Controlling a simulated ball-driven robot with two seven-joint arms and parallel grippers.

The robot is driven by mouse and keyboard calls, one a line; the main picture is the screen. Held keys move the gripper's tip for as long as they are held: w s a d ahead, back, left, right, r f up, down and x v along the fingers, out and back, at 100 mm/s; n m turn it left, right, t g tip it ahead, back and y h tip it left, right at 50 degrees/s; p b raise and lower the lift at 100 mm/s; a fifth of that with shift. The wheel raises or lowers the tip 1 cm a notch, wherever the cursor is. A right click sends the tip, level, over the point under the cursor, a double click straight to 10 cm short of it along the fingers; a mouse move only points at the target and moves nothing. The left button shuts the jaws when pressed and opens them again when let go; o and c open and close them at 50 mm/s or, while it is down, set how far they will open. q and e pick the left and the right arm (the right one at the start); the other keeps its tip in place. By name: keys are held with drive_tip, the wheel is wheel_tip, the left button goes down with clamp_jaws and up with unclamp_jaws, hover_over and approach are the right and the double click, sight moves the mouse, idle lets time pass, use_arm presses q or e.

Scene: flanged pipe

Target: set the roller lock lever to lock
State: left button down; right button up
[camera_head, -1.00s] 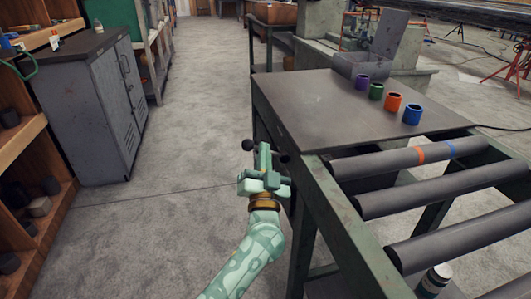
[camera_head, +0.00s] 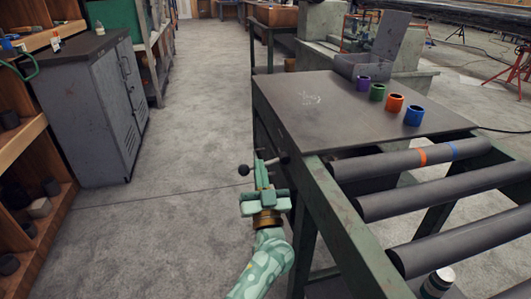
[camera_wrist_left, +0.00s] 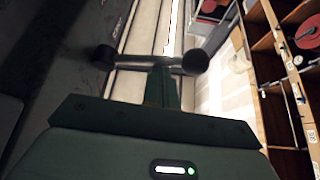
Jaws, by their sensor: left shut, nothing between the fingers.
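The roller lock lever (camera_head: 254,167) is a thin metal bar with a black ball knob at each end, at the left side of the roller table. In the head view its left knob sits lower than its right one. My left gripper (camera_head: 262,164) is shut and empty, its fingers at the middle of the bar and partly covering it. In the left wrist view the lever (camera_wrist_left: 135,61) lies across just beyond the gripper's fingers (camera_wrist_left: 162,85). I cannot tell whether they touch. The lever's mount and any lock marking are hidden. My right gripper is not in view.
The roller table (camera_head: 300,115) stands to the right, with grey rollers (camera_head: 390,163) and purple, green, orange (camera_head: 394,103) and blue rings on its top. A white-capped bottle (camera_head: 437,281) stands below the rollers. A grey cabinet (camera_head: 85,110) is at left; the aisle floor between is clear.

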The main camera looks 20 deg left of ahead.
use_arm(q)
drive_tip(key=shift+w+d+f, duration=0.1)
drive_tip(key=shift+d+f, duration=0.05)
drive_tip(key=shift+f, duration=0.45)
drive_tip(key=shift+w+d+f, duration=0.1)
drive_tip(key=shift+f, duration=0.5)
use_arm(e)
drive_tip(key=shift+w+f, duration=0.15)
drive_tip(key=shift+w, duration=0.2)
use_arm(q)
drive_tip(key=shift+f, duration=0.15)
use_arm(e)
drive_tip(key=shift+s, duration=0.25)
